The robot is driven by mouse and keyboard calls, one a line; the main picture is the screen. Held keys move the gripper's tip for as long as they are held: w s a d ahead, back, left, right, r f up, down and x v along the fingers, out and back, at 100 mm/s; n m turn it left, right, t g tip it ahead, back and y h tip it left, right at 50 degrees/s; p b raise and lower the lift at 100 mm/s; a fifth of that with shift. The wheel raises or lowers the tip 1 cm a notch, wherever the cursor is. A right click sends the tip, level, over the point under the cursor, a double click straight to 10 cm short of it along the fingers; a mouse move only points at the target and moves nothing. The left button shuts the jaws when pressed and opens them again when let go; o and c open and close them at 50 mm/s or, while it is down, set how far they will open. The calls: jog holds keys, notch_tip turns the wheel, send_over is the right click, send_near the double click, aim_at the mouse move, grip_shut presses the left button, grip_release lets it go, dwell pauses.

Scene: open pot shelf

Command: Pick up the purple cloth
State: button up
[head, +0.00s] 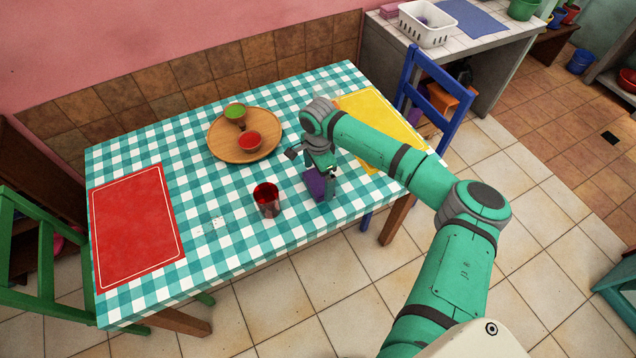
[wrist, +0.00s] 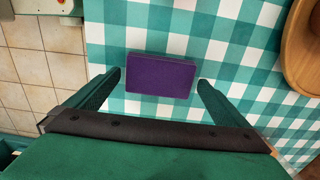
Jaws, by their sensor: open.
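The purple cloth (wrist: 160,77) is a flat, folded rectangle lying on the teal-and-white checked tablecloth. In the head view the cloth (head: 314,183) shows near the table's front edge, partly hidden by my gripper (head: 325,180). In the wrist view my gripper (wrist: 160,82) is open, with one fingertip on each side of the cloth and a small gap at each side. The jaws hold nothing. The height of the fingertips above the table is hard to tell.
A red placemat (head: 135,230) and a yellow placemat (head: 385,120) lie at the sides. A blue chair (head: 440,100) stands at the right end.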

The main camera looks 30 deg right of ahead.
jog(key=shift+f, duration=0.9)
jog(key=shift+d, duration=0.1)
jog(key=c, duration=0.9)
jog(key=shift+s, duration=0.1)
jog(key=shift+r, duration=0.15)
jog(key=shift+r, duration=0.55)
jog(key=shift+s+a+r, duration=0.55)
jog(key=shift+s+r, duration=1.4)
jog(key=shift+s, duration=0.3)
jog(key=shift+s+a+r, duration=0.55)
jog(key=shift+s+r, duration=1.4)
jog(key=shift+s, duration=0.3)
jog(key=shift+s+a+r, duration=0.55)
jog(key=shift+s+r, duration=1.4)
jog(key=shift+s, duration=0.3)
